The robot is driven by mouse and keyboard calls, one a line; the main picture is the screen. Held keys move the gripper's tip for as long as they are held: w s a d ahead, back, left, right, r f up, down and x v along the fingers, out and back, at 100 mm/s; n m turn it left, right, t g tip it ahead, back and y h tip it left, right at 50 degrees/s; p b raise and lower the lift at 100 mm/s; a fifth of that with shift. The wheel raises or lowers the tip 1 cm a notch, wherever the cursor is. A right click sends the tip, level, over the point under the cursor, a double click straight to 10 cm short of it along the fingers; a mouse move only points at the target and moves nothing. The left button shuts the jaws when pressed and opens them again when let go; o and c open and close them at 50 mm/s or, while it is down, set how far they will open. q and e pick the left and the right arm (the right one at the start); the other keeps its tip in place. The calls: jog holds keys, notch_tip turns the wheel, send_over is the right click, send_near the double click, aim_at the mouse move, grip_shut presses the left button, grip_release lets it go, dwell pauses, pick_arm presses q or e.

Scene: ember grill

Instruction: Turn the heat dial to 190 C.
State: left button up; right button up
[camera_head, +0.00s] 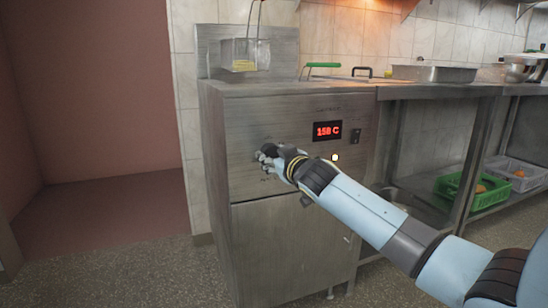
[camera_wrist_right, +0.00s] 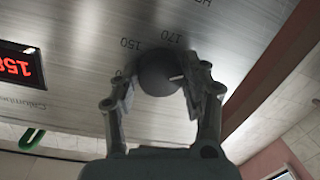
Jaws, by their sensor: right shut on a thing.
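The heat dial (camera_wrist_right: 160,72) is a round black knob with a pale pointer mark, on the steel front of the fryer. In the right wrist view my right gripper (camera_wrist_right: 158,88) has one finger on each side of the dial and is shut on it. The numbers 150 and 170 are printed beside the dial. In the head view my right gripper (camera_head: 268,154) reaches the panel from the right and mostly hides the dial. The red display (camera_head: 327,130) reads 158 C. My left gripper is not in view.
A black switch (camera_head: 355,136) and a lit lamp (camera_head: 335,157) are on the fryer panel (camera_head: 240,120). A wire basket (camera_head: 262,52) hangs above the fryer. A green crate (camera_head: 470,192) is on the shelf at right. The floor in front is clear.

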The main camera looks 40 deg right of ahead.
jog(key=shift+f, duration=0.15)
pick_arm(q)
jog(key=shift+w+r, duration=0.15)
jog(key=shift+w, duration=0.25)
pick_arm(e)
jog(key=o, duration=1.2)
jog(key=shift+c, duration=0.2)
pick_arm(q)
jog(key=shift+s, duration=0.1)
pick_arm(e)
jog(key=shift+s, duration=0.25)
jog(key=v, duration=1.1)
jog(key=shift+s, duration=0.3)
